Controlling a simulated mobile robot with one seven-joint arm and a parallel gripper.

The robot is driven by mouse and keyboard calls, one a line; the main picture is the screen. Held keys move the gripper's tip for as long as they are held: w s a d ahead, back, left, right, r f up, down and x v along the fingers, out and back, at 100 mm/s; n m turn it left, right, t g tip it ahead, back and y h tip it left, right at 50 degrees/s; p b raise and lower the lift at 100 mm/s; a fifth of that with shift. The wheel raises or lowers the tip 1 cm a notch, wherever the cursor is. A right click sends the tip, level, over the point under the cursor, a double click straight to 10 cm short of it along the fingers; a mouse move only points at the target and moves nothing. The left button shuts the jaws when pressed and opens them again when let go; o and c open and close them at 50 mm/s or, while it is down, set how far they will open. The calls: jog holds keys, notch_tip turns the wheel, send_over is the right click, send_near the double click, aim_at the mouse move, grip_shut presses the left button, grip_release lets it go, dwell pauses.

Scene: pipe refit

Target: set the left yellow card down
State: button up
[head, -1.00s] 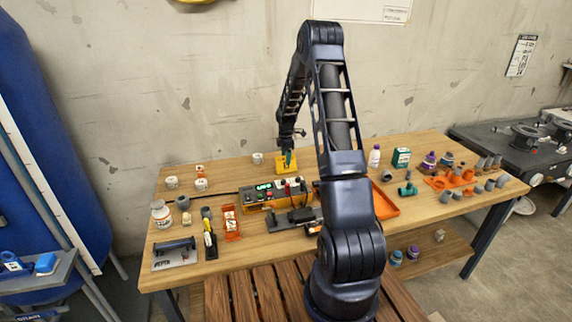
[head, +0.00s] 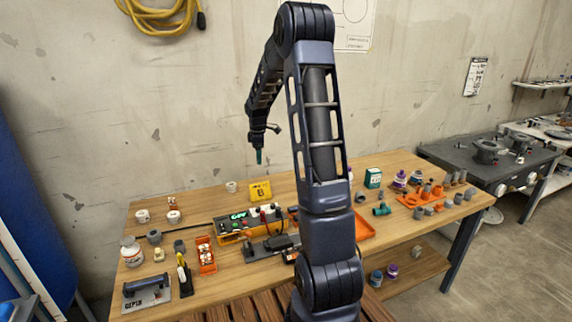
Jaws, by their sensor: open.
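The yellow card (head: 260,191) stands on the wooden table behind the device with the green display, with a dark mark on its face. My gripper (head: 259,157) hangs above it, apart from the card, with a visible gap between them. Its teal fingertips point down and hold nothing that I can see. The gap between the fingers is too small to make out in this view. I see only one yellow card; any other is not visible.
The device with the green display (head: 232,239) stands in front of the card. An orange tray (head: 364,229) is partly behind my arm. Fittings and bottles crowd the right side. Bare wood lies behind the device.

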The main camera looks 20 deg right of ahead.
jog(key=s+a+r+m+t, duration=0.15)
jog(key=s+r+m, duration=0.25)
jog(key=s+r, duration=0.65)
jog(key=s+a+r+m+t, duration=0.1)
jog(key=s+m, duration=0.4)
jog(key=s, duration=1)
jog(key=s+a+r+m+t, duration=0.1)
jog(key=s+r+m, duration=0.3)
jog(key=s, duration=1.2)
jog(key=shift+a+m, duration=0.3)
jog(key=shift+m, duration=0.4)
